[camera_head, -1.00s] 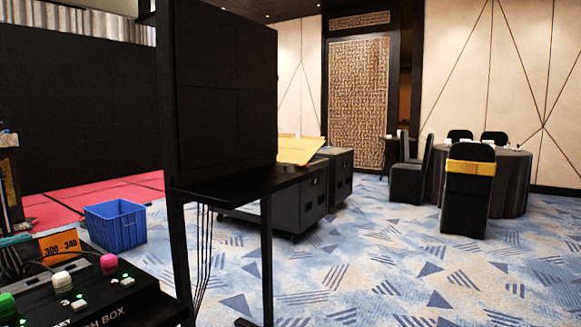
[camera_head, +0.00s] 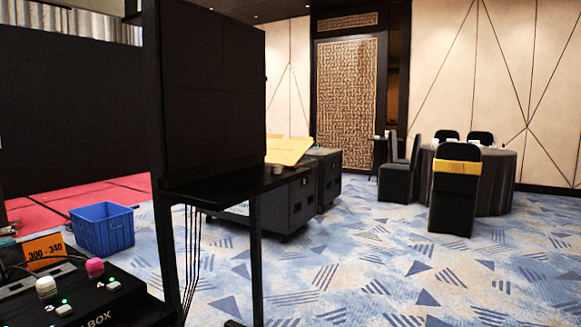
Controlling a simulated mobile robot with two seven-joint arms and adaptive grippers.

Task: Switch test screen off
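A dark screen (camera_head: 212,85) stands on a black frame with a narrow shelf, left of the middle. Its face is black, with faint panel seams. A black switch box (camera_head: 85,300) lies at the lower left, cut by the frame edge. It carries a white knob (camera_head: 46,287), a pink knob (camera_head: 95,267), white switches and small green lights. Part of the lettering "BOX" shows on it. An orange label reading "300 - 340" (camera_head: 45,252) stands behind the knobs. Neither of my grippers is in view.
A blue crate (camera_head: 103,229) sits on the floor beside a red platform (camera_head: 75,200). Black wheeled cases (camera_head: 290,203) stand behind the screen frame. A round table (camera_head: 495,180) with dark chairs is at the right. Patterned carpet (camera_head: 370,260) is open at the front right.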

